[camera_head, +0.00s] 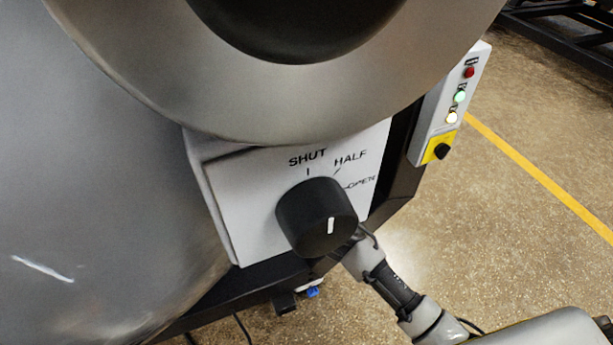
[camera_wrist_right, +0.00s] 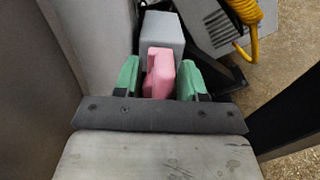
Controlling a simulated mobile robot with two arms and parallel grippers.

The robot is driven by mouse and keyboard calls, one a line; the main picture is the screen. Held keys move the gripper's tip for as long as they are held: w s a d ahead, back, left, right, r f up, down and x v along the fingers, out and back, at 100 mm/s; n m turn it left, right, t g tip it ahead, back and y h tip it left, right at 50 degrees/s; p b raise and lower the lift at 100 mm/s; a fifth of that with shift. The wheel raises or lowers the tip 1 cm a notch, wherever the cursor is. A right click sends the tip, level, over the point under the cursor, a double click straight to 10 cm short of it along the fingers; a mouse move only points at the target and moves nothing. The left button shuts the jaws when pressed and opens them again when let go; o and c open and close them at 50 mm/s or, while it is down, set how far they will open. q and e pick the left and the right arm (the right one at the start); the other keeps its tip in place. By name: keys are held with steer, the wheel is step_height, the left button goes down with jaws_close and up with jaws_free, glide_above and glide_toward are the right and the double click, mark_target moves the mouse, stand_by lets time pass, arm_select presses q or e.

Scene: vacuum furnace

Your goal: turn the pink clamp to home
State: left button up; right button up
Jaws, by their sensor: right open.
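The pink clamp (camera_wrist_right: 158,72) shows in the right wrist view as a small pink block in front of a grey box-shaped part. My right gripper (camera_wrist_right: 161,82) has green fingers, one on each side of the clamp. The fingers are open, and I cannot tell whether either touches it. The clamp's lower part is hidden by the gripper body. In the head view my right arm reaches in from the lower right and passes behind the panel's knob, so the gripper and clamp are hidden there. My left gripper is not in view.
A white panel (camera_head: 232,205) carries a black knob (camera_head: 305,215) and the labels SHUT, HALF and OPEN. A large metal furnace body (camera_head: 100,180) fills the left. A control box (camera_head: 450,100) with lights stands at right. A yellow hose (camera_wrist_right: 246,12) lies beyond the clamp.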

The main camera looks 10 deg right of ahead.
jaws_close()
